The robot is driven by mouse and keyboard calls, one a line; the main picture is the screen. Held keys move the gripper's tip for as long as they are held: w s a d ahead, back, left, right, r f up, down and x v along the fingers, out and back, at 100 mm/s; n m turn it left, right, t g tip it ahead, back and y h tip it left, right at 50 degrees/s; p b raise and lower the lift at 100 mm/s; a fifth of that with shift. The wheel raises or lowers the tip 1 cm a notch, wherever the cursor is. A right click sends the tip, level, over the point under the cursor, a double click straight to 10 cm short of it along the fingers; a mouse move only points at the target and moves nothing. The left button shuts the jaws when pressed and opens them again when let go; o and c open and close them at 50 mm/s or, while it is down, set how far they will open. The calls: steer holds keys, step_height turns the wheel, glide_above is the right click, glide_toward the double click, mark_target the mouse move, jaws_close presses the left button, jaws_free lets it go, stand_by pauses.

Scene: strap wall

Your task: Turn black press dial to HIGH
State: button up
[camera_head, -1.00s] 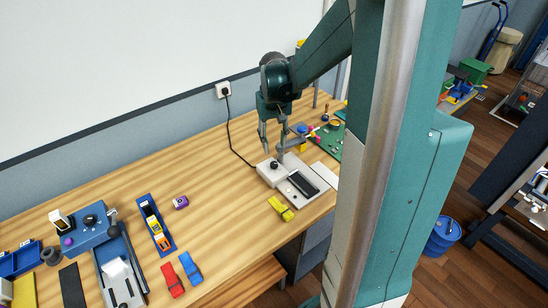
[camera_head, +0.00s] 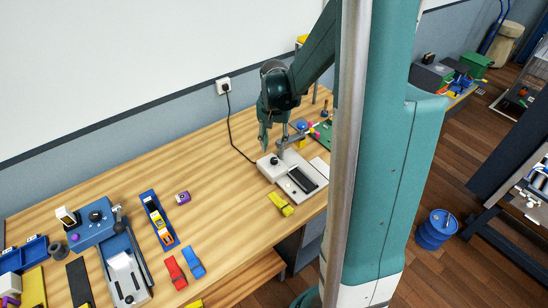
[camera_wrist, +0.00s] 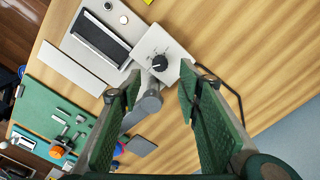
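The black press dial (camera_wrist: 160,62) is a round knob on the top of a pale control box (camera_wrist: 168,45), with small marks around it in the wrist view. In the head view the dial (camera_head: 274,160) shows small on the box at the back of the pale press. My gripper (camera_wrist: 156,88) is open, its green fingers apart with nothing between them that it grips. The dial lies ahead of the fingertips, roughly between their lines. In the head view my gripper (camera_head: 265,142) hangs above and close to the box. Whether it touches anything there I cannot tell.
The press has a dark plate (camera_wrist: 102,38) and a grey arm (camera_wrist: 148,104) beside the dial. A black cord (camera_head: 232,130) runs from the wall socket (camera_head: 223,85) to the box. A yellow clamp (camera_head: 280,203) lies in front.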

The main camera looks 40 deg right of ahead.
mark_target(274, 160)
steer(key=shift+f+b, duration=0.3)
steer(key=shift+f, duration=3.55)
steer(key=shift+c, duration=0.2)
steer(key=c, duration=0.9)
